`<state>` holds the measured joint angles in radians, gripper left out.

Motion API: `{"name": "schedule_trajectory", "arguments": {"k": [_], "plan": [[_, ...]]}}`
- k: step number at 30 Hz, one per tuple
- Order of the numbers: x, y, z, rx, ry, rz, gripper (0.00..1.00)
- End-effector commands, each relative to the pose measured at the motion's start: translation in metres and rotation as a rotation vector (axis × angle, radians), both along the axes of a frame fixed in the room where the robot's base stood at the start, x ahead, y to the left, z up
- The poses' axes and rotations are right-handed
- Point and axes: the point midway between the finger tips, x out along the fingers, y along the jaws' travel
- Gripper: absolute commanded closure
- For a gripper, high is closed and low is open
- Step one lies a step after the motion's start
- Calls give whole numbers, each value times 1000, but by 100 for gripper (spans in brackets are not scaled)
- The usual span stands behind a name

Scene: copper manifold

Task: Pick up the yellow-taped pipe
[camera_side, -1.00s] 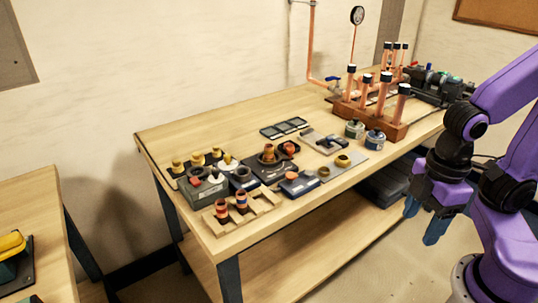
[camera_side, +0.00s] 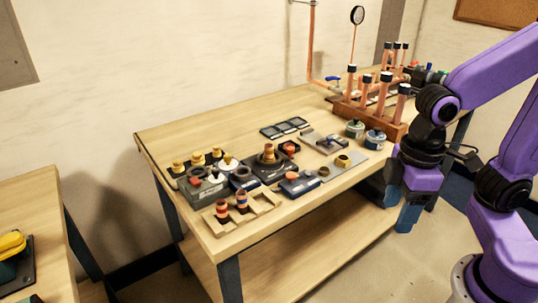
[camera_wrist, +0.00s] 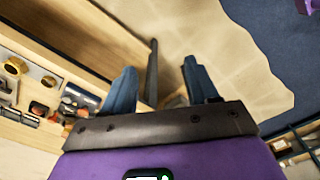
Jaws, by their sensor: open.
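I cannot make out yellow tape on any pipe for sure. Several upright copper pipes with dark caps (camera_side: 382,92) stand in a wooden rack (camera_side: 352,112) at the back right of the bench. Two short banded copper pieces (camera_side: 222,208) sit in a light wooden holder (camera_side: 262,212) at the front left. My gripper (camera_side: 407,217) hangs off the bench's front right edge, fingers pointing down and apart from everything. In the wrist view its two blue fingers (camera_wrist: 158,78) are spread with nothing held between them.
The bench (camera_side: 200,130) carries several small fittings and trays at its left and middle. Two jars (camera_side: 375,138) stand in front of the pipe rack. A lower shelf (camera_side: 300,255) runs beneath. The bench's back left is clear. Another table (camera_side: 30,205) stands at the left.

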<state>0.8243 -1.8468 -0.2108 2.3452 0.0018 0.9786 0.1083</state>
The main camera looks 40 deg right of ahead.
Motion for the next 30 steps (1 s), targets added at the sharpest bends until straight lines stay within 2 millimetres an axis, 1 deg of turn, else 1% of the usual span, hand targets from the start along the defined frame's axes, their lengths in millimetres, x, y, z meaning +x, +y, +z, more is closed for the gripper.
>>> {"name": "schedule_trajectory", "arguments": {"k": [1, 5, 6, 10, 11, 12, 14, 15, 17, 18, 20, 21, 23, 24, 26, 27, 30], "plan": [[18, 13, 7, 0, 1, -75, 41], [67, 40, 26, -2, 7, -292, 41], [83, 47, 31, -1, 8, -358, 41], [134, 66, 46, -3, 12, -573, 41], [146, 69, 49, -3, 13, -622, 41], [162, 73, 53, -3, 14, -689, 41], [186, 77, 58, -4, 16, -787, 41], [201, 79, 61, -4, 17, -854, 41], [225, 81, 65, -3, 19, -953, 41], [240, 81, 67, -4, 21, -1019, 41], [263, 80, 70, -4, 22, -1118, 41], [278, 79, 72, -4, 23, -1185, 41], [299, 75, 74, -3, 25, -1284, 41], [313, 72, 75, -3, 26, -1351, 41], [332, 66, 76, -4, 27, -1450, 41], [345, 61, 76, -3, 27, -1516, 41], [374, 46, 75, -3, 30, -1682, 41]]}}
